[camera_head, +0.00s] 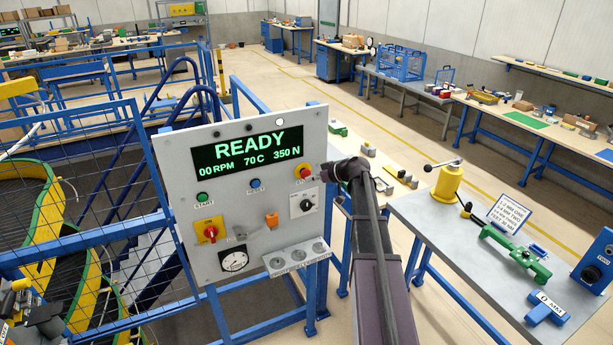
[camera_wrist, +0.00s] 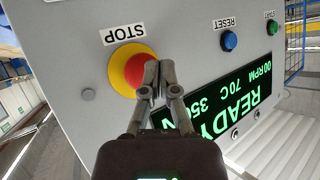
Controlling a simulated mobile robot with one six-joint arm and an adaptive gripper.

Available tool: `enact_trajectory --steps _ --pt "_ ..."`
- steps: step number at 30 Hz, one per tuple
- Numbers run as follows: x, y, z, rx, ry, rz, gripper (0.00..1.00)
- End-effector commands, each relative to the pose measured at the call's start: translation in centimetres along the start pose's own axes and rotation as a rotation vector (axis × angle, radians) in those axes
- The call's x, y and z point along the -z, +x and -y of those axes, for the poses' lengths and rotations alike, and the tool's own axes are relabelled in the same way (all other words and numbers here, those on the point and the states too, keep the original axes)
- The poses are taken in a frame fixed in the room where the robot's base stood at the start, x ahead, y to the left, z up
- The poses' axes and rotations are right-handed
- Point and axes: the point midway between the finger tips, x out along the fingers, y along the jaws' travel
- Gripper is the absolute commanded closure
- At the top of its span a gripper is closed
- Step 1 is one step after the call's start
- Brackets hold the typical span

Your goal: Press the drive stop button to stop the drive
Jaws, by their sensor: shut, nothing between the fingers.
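The stop button (camera_head: 303,171) is a red knob on a yellow round base at the right side of the grey control panel (camera_head: 180,165). In the wrist view the stop button (camera_wrist: 122,77) sits under an upside-down STOP label. My gripper (camera_head: 330,171) is shut and empty at the panel's right edge. In the wrist view the fingertips of my gripper (camera_wrist: 158,70) overlap the right edge of the red knob and hide part of it. I cannot tell whether they touch it. The display (camera_head: 247,149) reads READY, 00 RPM, 70 C, 350 N.
The panel also carries a green start button (camera_head: 203,198), a blue reset button (camera_head: 255,184), a red-and-yellow rotary switch (camera_head: 211,232), a black knob (camera_head: 306,205) and a gauge (camera_head: 233,261). A workbench (camera_head: 470,265) with tools stands to the right. Blue mesh fencing (camera_head: 85,190) is at left.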

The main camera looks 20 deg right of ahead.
Motion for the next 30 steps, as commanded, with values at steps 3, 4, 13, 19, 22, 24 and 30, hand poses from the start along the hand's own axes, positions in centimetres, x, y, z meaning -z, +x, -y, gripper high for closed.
enact_trajectory --steps 3,4,13,19,22,24,30 --pt "0.0 0.0 0.0 0.000 0.000 0.000 1.00" --pt "0.0 0.0 0.0 0.000 0.000 0.000 1.00" --pt "-0.3 -0.4 0.3 0.000 0.000 0.000 1.00" --pt "-1.0 -1.3 1.1 0.001 0.000 0.000 1.00" --pt "-1.3 -1.8 1.4 0.001 0.000 0.000 1.00" --pt "-1.6 -2.1 1.7 0.000 0.001 0.000 1.00" --pt "-2.3 -3.1 2.3 -0.001 0.001 0.000 1.00"
